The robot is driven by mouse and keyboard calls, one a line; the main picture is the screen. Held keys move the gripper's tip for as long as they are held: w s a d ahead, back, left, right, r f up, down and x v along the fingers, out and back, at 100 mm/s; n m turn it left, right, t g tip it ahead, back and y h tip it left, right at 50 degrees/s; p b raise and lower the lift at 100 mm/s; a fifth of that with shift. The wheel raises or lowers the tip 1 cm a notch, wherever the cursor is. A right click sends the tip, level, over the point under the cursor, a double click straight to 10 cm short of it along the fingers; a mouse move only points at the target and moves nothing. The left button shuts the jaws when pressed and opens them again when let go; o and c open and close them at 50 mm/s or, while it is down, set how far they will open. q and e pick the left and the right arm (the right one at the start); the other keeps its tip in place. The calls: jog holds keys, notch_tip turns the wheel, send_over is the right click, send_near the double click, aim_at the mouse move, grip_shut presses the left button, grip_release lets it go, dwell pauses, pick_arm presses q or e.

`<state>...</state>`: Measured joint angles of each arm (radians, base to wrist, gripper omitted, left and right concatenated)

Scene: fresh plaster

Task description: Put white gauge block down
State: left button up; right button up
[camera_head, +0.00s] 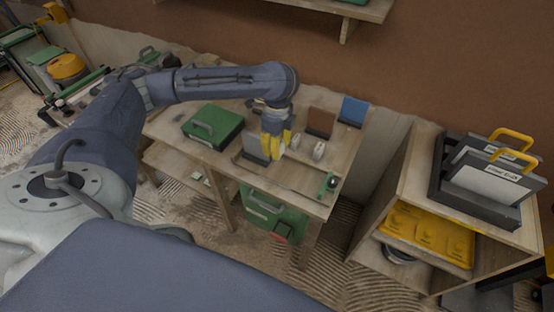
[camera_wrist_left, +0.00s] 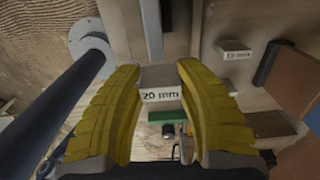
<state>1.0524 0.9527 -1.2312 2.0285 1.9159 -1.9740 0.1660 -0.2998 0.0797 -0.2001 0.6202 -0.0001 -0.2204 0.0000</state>
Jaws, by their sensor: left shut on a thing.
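My left gripper (camera_head: 276,148) has yellow fingers pointing down over the wooden workbench (camera_head: 230,172). In the left wrist view the same gripper (camera_wrist_left: 162,95) is shut on a white gauge block (camera_wrist_left: 161,82), its label reading "20 mm". The fingers press its two sides. In the head view I cannot make out the held block between the fingers. Two small pale blocks stand just right of the fingers in the head view, one close to them (camera_head: 295,141) and one farther right (camera_head: 318,151). Whether the held block touches the bench is unclear. My right gripper is not in view.
A green case (camera_head: 213,125) lies left of the gripper. A grey plate (camera_head: 254,150), a brown plate (camera_head: 321,122) and a blue plate (camera_head: 353,111) stand on the bench. A green tool (camera_head: 329,184) is at the right front. A shelf (camera_head: 400,165) stands farther right.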

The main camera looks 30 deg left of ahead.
aim_at(277, 167)
pick_arm(q)
jog(key=shift+f, duration=3.35)
jog(key=shift+f, duration=0.1)
jog(key=o, duration=1.2)
jog(key=shift+c, duration=0.2)
notch_tip(277, 167, up, 12)
jog(key=shift+r, duration=0.1)
